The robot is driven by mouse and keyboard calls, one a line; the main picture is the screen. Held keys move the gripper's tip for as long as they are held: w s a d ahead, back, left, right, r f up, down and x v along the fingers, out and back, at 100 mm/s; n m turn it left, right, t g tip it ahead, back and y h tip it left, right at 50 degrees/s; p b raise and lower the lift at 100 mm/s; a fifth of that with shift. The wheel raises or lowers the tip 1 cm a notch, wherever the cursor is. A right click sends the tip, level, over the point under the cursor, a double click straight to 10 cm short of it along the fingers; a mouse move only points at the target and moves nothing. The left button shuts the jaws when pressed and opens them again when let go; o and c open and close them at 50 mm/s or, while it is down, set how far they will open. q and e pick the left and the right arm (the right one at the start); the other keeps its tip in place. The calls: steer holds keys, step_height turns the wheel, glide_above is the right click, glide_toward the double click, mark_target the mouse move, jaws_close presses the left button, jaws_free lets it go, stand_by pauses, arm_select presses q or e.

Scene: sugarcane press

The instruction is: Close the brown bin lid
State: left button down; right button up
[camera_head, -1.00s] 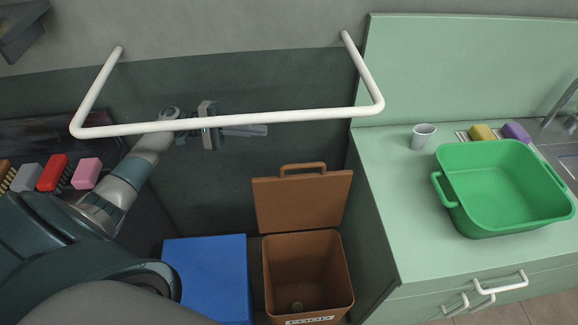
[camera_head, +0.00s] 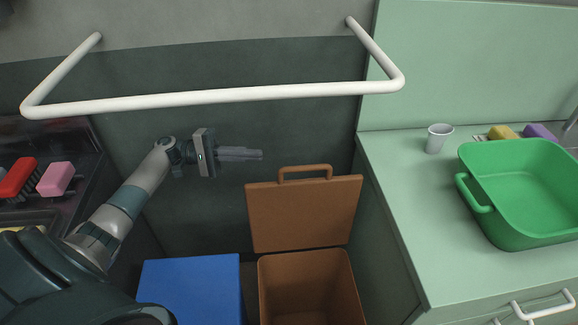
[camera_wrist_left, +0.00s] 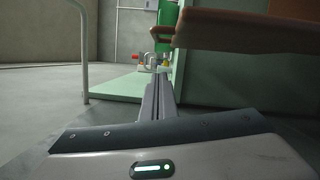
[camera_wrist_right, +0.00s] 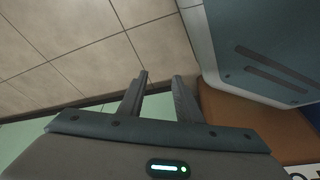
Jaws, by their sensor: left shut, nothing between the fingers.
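The brown bin (camera_head: 312,290) stands on the floor between a blue box and the green counter. Its lid (camera_head: 305,215) is open, raised upright at the back with its handle (camera_head: 305,168) on the upper edge. My left gripper (camera_head: 260,154) is shut and empty, pointing right, up and left of the lid handle and apart from it in the picture. In the left wrist view a brown edge, which looks like the lid (camera_wrist_left: 250,30), crosses the upper right beyond the fingers. My right gripper (camera_wrist_right: 160,78) is open and empty; a brown surface shows at its right.
A white rail (camera_head: 215,96) spans above my left gripper. A blue box (camera_head: 190,290) stands left of the bin. The green counter (camera_head: 410,200) on the right holds a cup (camera_head: 438,138) and a green basin (camera_head: 525,190). Brushes (camera_head: 18,178) lie at the far left.

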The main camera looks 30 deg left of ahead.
arm_select(q)
steer(key=shift+d, duration=0.15)
